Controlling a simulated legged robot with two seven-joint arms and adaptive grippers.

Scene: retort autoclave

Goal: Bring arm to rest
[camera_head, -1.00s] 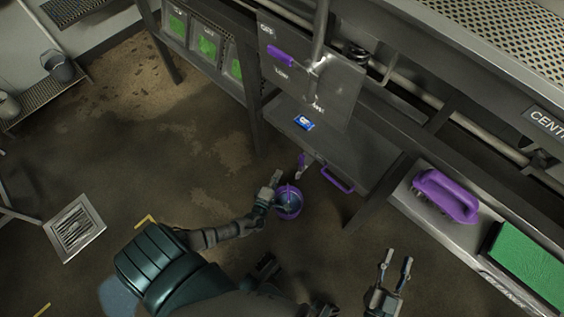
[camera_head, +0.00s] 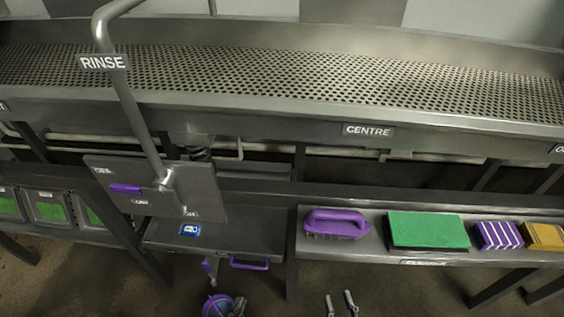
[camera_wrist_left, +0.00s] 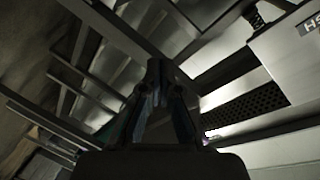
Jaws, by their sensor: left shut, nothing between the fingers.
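My left gripper (camera_head: 238,305) shows at the bottom edge of the head view, beside a round purple item (camera_head: 215,306) that is cut off by the frame. In the left wrist view its fingers (camera_wrist_left: 157,70) meet at the tips, shut with nothing between them. My right gripper (camera_head: 341,302) is at the bottom edge of the head view, its two fingers apart, open and empty. Most of both arms is out of the head view.
A purple brush (camera_head: 335,222), green pad (camera_head: 428,230), striped purple block (camera_head: 497,235) and yellow block (camera_head: 543,236) sit on the right shelf. A lever panel (camera_head: 150,188) hangs at left above a lower shelf (camera_head: 262,240) with a blue item (camera_head: 189,230). Perforated trays run behind.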

